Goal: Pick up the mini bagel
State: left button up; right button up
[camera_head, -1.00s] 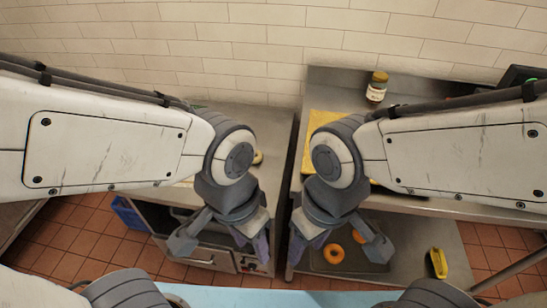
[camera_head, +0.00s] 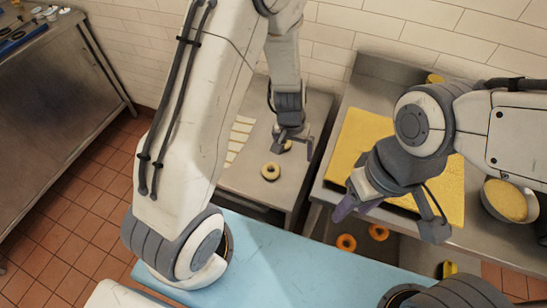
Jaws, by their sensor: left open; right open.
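A pale ring-shaped bagel (camera_head: 270,164) lies on the steel counter (camera_head: 256,197) left of centre. A second small round tan item (camera_head: 287,144) is partly hidden under my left gripper (camera_head: 292,147). My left gripper is open above the counter, just behind and right of the pale bagel. I cannot tell whether it touches the tan item. Two orange rings (camera_head: 346,242), one of them (camera_head: 378,232) further right, lie on a lower surface under the right counter. My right gripper (camera_head: 388,220) is open and empty-looking in front of the yellow board.
A yellow board (camera_head: 361,130) lies on the right counter. A bowl with yellow contents (camera_head: 509,201) stands at the right. White strips (camera_head: 238,138) lie along the left counter. A blue surface (camera_head: 270,270) is in front. Another steel table (camera_head: 50,85) stands far left.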

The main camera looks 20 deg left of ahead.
pick_arm(q)
jog(key=n+y+p, duration=0.1)
jog(key=n, duration=0.1)
send_near(271, 168)
jog(key=b, duration=0.1)
jog(key=f+b, duration=0.2)
jog(key=shift+s+d, duration=0.3)
jog(key=shift+d, duration=0.05)
notch_tip(271, 168, down, 5)
jog(key=b, duration=0.3)
jog(key=shift+w+a+r, duration=0.1)
jog(key=shift+w+a, duration=0.05)
jog(key=shift+w+f, duration=0.1)
jog(key=shift+f, duration=0.35)
pick_arm(e)
notch_tip(271, 168, down, 4)
jog(key=shift+f, duration=0.1)
pick_arm(q)
jog(key=c, duration=1.1)
notch_tip(271, 168, up, 10)
jog(key=p, duration=0.7)
pick_arm(e)
notch_tip(271, 168, up, 8)
jog(key=shift+f, duration=0.25)
pick_arm(q)
jog(key=shift+r, duration=0.1)
